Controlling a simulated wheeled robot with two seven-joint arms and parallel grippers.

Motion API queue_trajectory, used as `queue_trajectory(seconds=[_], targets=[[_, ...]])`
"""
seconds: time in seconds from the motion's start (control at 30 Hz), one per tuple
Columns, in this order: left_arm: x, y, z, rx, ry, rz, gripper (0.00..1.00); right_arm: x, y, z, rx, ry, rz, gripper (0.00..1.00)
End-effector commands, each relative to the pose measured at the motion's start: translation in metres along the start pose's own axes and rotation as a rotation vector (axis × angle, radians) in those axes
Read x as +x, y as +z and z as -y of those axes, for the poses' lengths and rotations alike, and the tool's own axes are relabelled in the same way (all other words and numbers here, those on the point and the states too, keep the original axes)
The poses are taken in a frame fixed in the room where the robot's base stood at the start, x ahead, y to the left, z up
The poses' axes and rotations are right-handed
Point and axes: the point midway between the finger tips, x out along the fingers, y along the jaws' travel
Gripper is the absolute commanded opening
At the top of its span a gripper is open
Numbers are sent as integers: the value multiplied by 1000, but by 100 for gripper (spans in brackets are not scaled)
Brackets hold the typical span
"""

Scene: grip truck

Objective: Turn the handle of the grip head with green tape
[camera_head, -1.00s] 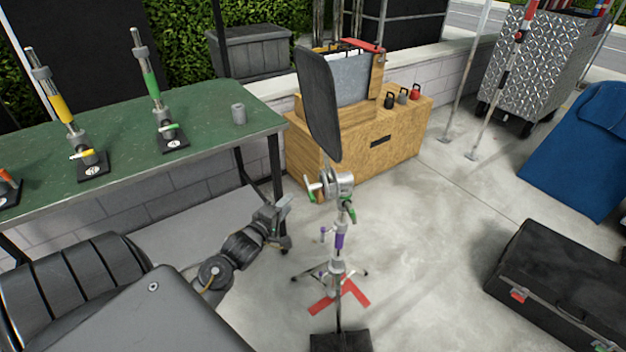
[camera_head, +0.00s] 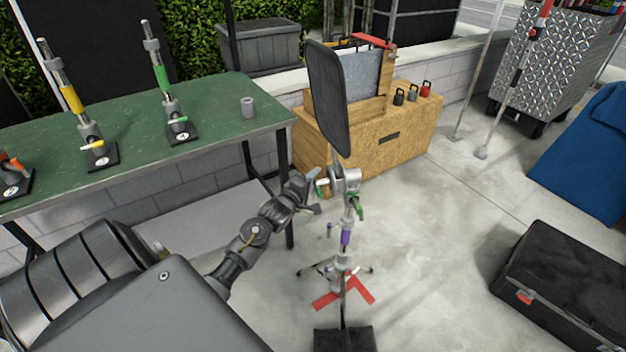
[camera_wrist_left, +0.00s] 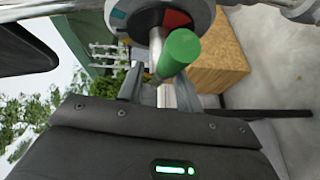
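The grip head (camera_head: 346,180) is a silver clamp on an upright stand, with a tall dark panel (camera_head: 331,98) above it. In the left wrist view the green handle end (camera_wrist_left: 180,50) is close, just beyond my fingertips. My left gripper (camera_head: 314,194) is beside the handle, its fingers apart. In the left wrist view the left gripper (camera_wrist_left: 158,88) has the two fingers either side of a metal bar, and I cannot tell whether they touch it. My right gripper is out of view.
A green table (camera_head: 215,125) at left carries numbered rods with coloured tape and a grey cup (camera_head: 248,107). A wooden box (camera_head: 415,125) stands behind the stand. A black case (camera_head: 565,285) lies at right.

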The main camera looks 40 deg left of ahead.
Motion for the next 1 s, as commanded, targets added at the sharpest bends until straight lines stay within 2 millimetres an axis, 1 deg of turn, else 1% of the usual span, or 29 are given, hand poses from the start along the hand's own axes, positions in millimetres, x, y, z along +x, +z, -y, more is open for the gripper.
queue_trajectory(seconds=[0.03,0.27,0.37,0.53,0.57,0.8,1.0], targets=[[2,1,5,0,0,0,35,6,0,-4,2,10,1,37],[2,1,6,0,-1,0,35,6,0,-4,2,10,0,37],[2,0,6,0,-1,0,25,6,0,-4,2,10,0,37],[2,0,6,0,-2,0,2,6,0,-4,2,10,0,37],[2,0,6,0,-2,0,0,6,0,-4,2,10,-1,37],[1,1,8,3,-2,-1,0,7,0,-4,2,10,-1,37],[1,1,11,37,30,-10,0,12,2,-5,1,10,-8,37]])
